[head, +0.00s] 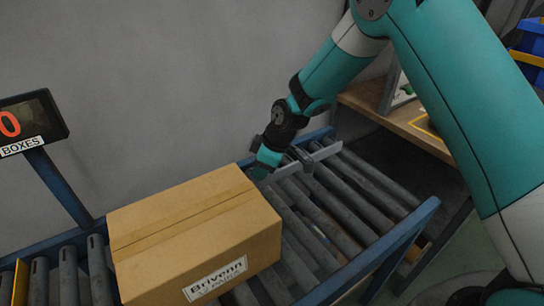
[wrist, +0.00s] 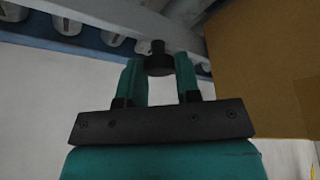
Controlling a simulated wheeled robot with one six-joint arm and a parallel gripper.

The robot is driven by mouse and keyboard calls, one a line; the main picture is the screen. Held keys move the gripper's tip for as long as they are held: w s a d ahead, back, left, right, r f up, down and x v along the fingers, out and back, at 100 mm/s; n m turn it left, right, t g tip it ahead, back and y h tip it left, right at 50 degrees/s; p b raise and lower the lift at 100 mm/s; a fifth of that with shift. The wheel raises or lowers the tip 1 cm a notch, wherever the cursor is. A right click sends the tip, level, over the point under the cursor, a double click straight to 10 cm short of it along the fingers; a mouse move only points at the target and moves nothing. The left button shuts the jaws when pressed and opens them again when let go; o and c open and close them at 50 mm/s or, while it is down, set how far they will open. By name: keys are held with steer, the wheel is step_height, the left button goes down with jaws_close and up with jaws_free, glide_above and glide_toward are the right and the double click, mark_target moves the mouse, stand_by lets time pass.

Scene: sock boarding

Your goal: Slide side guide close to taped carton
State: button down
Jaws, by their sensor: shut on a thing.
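The taped carton (head: 195,230) is a brown box with a tape strip along its top and a white printed label on its front. It sits on the roller conveyor, and its side fills the right of the wrist view (wrist: 275,65). The side guide (head: 320,154) is a grey metal bar lying across the rollers behind and right of the carton. My gripper (head: 262,166) is beside the carton's far right corner, at the guide's left end. In the wrist view my fingers (wrist: 160,75) are shut on a black knob (wrist: 158,60). The guide's lower parts are partly hidden by my gripper.
The conveyor has blue side rails (head: 385,250) and grey rollers (head: 340,205), bare to the right of the carton. A counter display (head: 32,120) stands on a post at left. A wooden bench (head: 400,125) and blue bins (head: 530,40) are at the right back.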

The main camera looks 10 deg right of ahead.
steer(key=c, duration=0.8)
jaws_free()
steer(key=shift+r, duration=0.1)
steer(key=v, duration=1.7)
steer(key=shift+w+r, duration=0.1)
steer(key=shift+r, duration=0.05)
steer(key=s+r+m+p, duration=0.2)
steer(key=s+r, duration=0.2)
steer(key=s, duration=0.5)
steer(key=s+r+m+g+p, duration=0.1)
steer(key=s+r, duration=0.3)
steer(key=s, duration=0.5)
steer(key=s+a+r+m+g+p, duration=0.1)
steer(key=s+r+m+p, duration=0.2)
steer(key=s, duration=0.7)
steer(key=shift+r+p, duration=0.45)
steer(key=shift+r, duration=0.3)
